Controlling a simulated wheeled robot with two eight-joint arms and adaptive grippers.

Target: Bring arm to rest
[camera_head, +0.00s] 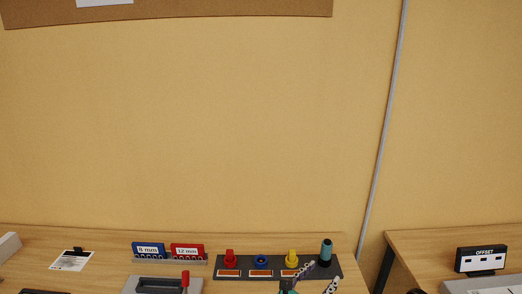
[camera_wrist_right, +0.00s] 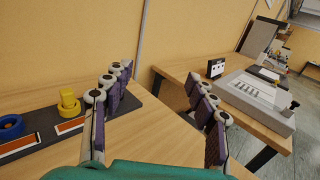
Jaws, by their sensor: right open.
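My right gripper (camera_head: 325,272) is at the bottom of the head view, in front of the right end of a dark strip on the table. Its fingers are spread apart. The right wrist view shows the same gripper (camera_wrist_right: 160,72) open, with nothing between its purple-padded fingers. Its left finger overlaps the dark strip in that view; I cannot tell whether they touch. My left gripper is not in view.
Blue (camera_head: 148,250) and red (camera_head: 187,251) labelled blocks stand left. A gap separates the right-hand table (camera_head: 425,241).

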